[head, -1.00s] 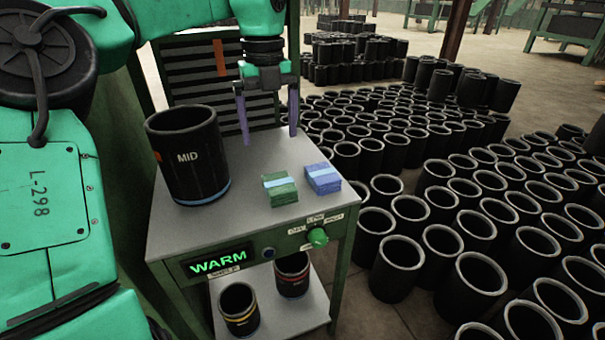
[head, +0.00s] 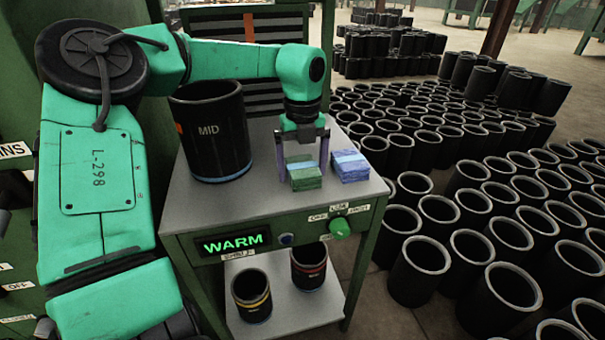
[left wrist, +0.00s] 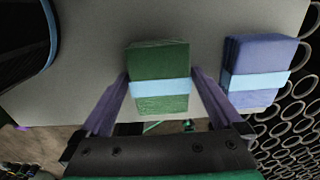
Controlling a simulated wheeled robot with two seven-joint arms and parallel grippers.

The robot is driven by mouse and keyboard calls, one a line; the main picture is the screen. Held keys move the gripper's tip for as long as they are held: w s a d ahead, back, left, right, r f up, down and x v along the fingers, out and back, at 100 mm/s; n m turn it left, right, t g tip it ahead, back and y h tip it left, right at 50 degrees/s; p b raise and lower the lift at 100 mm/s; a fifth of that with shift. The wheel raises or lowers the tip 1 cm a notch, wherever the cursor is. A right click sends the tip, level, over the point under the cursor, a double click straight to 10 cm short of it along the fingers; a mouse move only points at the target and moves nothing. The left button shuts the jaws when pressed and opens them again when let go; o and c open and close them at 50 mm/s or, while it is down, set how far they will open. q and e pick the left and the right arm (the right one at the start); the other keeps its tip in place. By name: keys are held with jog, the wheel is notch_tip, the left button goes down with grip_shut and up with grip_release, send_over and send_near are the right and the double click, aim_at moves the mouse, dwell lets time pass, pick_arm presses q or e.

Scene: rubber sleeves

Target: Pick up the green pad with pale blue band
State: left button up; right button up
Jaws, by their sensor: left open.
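The green pad with pale blue band (head: 306,180) lies on the grey table top, near its front edge. My left gripper (head: 303,176) is open and lowered over it, with one finger on each side. In the left wrist view the green pad (left wrist: 160,68) sits between the two spread purple fingers (left wrist: 160,100), with small gaps on both sides. A blue-violet pad with a pale blue band (head: 350,166) lies just right of the green one and also shows in the left wrist view (left wrist: 258,62). My right gripper does not show.
A large black sleeve marked MID (head: 212,135) stands at the left of the table top (head: 215,205). A lit WARM panel (head: 233,243) and a green knob (head: 340,228) are on the front. Two smaller sleeves stand on the lower shelf. Many black sleeves cover the floor at right.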

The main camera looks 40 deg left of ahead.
pick_arm(q)
jog(key=shift+r, duration=0.1)
jog(key=c, duration=1.3)
jog(key=shift+r, duration=0.4)
notch_tip(320, 180, up, 13)
jog(key=p, duration=0.3)
notch_tip(320, 180, up, 6)
jog(key=p, duration=0.2)
send_over(303, 166)
jog(key=shift+r, duration=0.1)
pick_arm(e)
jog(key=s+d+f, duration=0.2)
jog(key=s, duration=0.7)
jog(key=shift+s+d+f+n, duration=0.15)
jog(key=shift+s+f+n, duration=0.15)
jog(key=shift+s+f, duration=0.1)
